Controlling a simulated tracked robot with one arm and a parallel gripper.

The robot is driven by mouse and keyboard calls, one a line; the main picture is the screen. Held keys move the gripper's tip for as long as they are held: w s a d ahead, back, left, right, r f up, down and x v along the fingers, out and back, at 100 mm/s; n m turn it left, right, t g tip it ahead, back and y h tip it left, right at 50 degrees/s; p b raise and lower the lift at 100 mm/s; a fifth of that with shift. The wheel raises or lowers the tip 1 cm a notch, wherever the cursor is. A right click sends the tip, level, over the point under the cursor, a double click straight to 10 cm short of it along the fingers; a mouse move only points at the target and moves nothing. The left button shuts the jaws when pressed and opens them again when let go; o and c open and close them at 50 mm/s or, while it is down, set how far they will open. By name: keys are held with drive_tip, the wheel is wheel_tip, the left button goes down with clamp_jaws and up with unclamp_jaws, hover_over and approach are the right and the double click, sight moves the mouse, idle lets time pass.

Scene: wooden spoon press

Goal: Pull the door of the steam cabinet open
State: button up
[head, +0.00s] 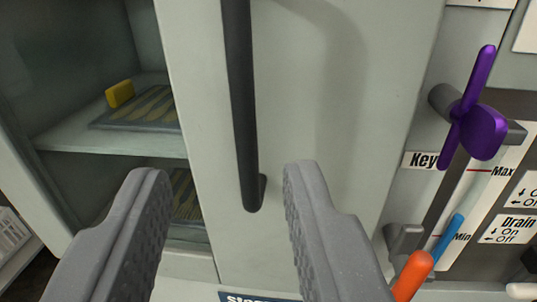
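The steam cabinet's pale grey door (330,130) fills the middle of the head view. A long black bar handle (243,100) runs down it near its left edge, its lower end bending into the door. The handle's top is out of frame. The cabinet interior (60,70) shows left of the door's edge, so that side is not covered. My gripper (222,178) is open and empty. In the picture its two grey fingers lie either side of the handle's lower end, with no visible contact. How far they are from it in depth I cannot tell.
Inside, a shelf (60,135) carries a patterned tray (140,112) and a yellow block (120,94). Another tray (186,197) lies below. Right of the door are a purple knob (482,132), an orange-red handle (412,275), a blue rod (448,238) and labels.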

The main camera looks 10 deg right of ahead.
sight(246, 112)
drive_tip(key=w+p, duration=0.1)
drive_tip(key=w, duration=0.3)
drive_tip(key=w+d+f+p, duration=0.1)
drive_tip(key=w, duration=0.3)
drive_tip(key=w+d+f+p, duration=0.1)
drive_tip(key=w, duration=0.4)
idle(0.4)
drive_tip(key=shift+c, duration=0.3)
clamp_jaws()
drive_tip(key=shift+d, duration=0.15)
drive_tip(key=shift+s, duration=0.1)
